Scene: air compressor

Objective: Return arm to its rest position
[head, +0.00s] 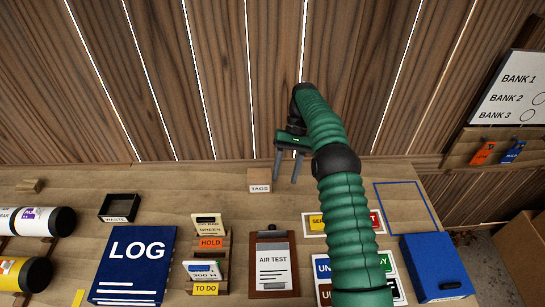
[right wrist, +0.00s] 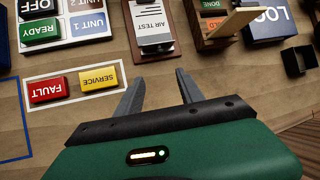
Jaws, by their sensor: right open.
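My right arm (head: 347,207) is green and ribbed, and reaches up from the bottom right of the head view over the bench. Its gripper (head: 287,180) hangs above the back part of the bench, just right of the small TAGS box (head: 259,187). The two grey fingers are apart with nothing between them. In the right wrist view the open gripper (right wrist: 158,85) has bare wood between its fingertips. My left gripper is not in view. The arm hides part of the label cards below it.
On the bench (head: 150,190) are a blue LOG book (head: 133,265), a card rack (head: 210,262), an AIR TEST clipboard (head: 272,265), a blue case (head: 437,267) and, at left, cylinders (head: 45,221). SERVICE (right wrist: 99,77) and FAULT (right wrist: 47,90) blocks lie beside the gripper. A plank wall stands behind.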

